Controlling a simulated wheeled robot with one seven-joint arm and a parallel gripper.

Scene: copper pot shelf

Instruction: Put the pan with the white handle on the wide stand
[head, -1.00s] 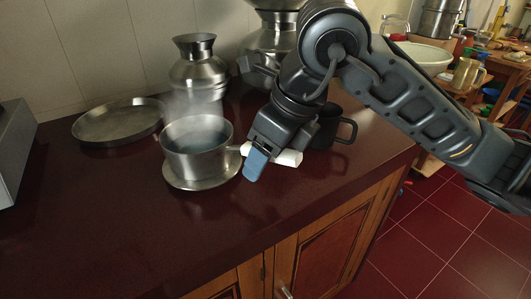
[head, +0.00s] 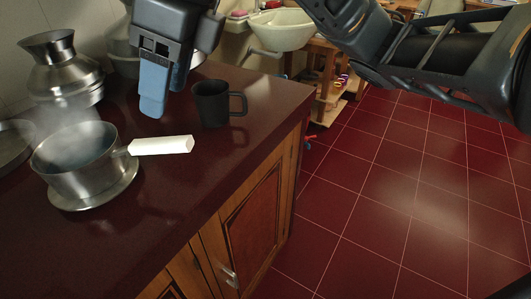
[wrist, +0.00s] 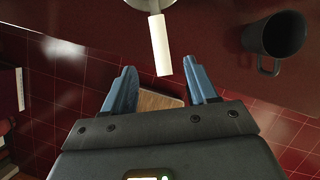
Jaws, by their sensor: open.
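The metal pan (head: 78,172) with the white handle (head: 162,146) stands upright at the left of the head view, on a round metal stand (head: 112,193) slightly wider than its base. The handle points right. A wider, shallow round metal piece (head: 8,148), perhaps the wide stand, is cut off at the left edge. My gripper (head: 155,105) is open and empty, above and behind the handle in the head view. In the wrist view my gripper (wrist: 161,72) has its fingers spread; the handle (wrist: 160,45) lies beyond them, roughly centred, and the pan (wrist: 148,3) is mostly cut off.
A black mug (head: 212,103) stands on the dark red counter (head: 160,210), right of the handle. A metal jug (head: 62,72) stands behind the pan, with steam in front of it. The counter ends at the right above wooden cabinets (head: 250,205).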

